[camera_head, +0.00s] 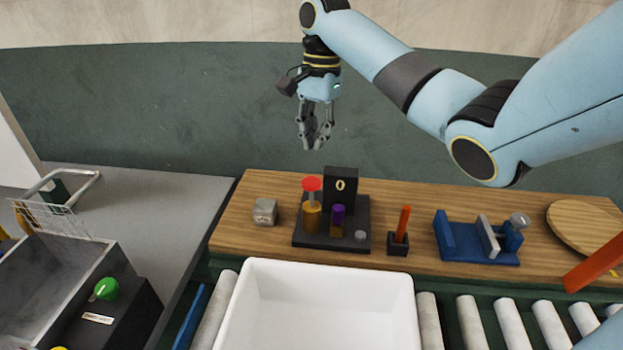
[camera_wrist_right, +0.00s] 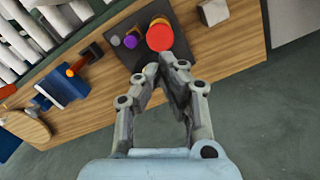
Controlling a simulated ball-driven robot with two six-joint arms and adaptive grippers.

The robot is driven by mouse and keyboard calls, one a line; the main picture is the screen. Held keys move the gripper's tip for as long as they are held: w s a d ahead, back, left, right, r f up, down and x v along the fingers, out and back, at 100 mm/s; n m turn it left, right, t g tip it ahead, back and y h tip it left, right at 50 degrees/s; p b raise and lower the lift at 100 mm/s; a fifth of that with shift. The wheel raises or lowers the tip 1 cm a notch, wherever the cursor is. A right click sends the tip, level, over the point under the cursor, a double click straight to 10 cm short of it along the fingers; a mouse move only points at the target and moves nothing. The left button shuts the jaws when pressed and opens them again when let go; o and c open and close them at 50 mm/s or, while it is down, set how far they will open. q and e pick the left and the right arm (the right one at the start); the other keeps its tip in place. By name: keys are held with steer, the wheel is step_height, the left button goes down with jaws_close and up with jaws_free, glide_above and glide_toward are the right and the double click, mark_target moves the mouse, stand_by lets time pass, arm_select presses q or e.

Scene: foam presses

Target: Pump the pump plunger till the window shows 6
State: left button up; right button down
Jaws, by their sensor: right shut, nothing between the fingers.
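The pump plunger has a round red top (camera_head: 312,184) over an orange-yellow body (camera_head: 311,215), on a dark base plate (camera_head: 318,241). Behind it a dark block holds the window (camera_head: 340,185), which reads 0. A purple knob (camera_head: 338,212) and a small grey button (camera_head: 361,236) are on the same base. My right gripper (camera_head: 315,147) is shut and empty, above and behind the pump. In the right wrist view, the red top (camera_wrist_right: 160,36) shows just beyond the fingertips (camera_wrist_right: 163,60), apart from them as far as I can tell. My left gripper is not in view.
On the wooden board (camera_head: 228,230) are a grey cube (camera_head: 265,211), an upright red-orange handle (camera_head: 402,224) and a blue vise-like fixture (camera_head: 477,240). A round wooden disc (camera_head: 580,232) lies at right. A white bin (camera_head: 252,270) stands in front on rollers (camera_head: 470,323).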

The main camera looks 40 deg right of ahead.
mark_target(313, 180)
steer(key=shift+f, duration=0.55)
steer(key=f+b, duration=0.2)
steer(key=f, duration=0.1)
steer(key=f+b, duration=0.1)
steer(key=f, duration=0.1)
steer(key=shift+a+f, duration=0.15)
steer(key=shift+a, duration=0.1)
steer(key=shift+a+f+b, duration=0.1)
steer(key=shift+f+b, duration=0.25)
steer(key=shift+b, duration=0.3)
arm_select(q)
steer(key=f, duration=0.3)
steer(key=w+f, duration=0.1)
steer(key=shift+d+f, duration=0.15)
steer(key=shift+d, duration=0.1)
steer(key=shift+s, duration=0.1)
arm_select(e)
steer(key=shift+r, duration=0.1)
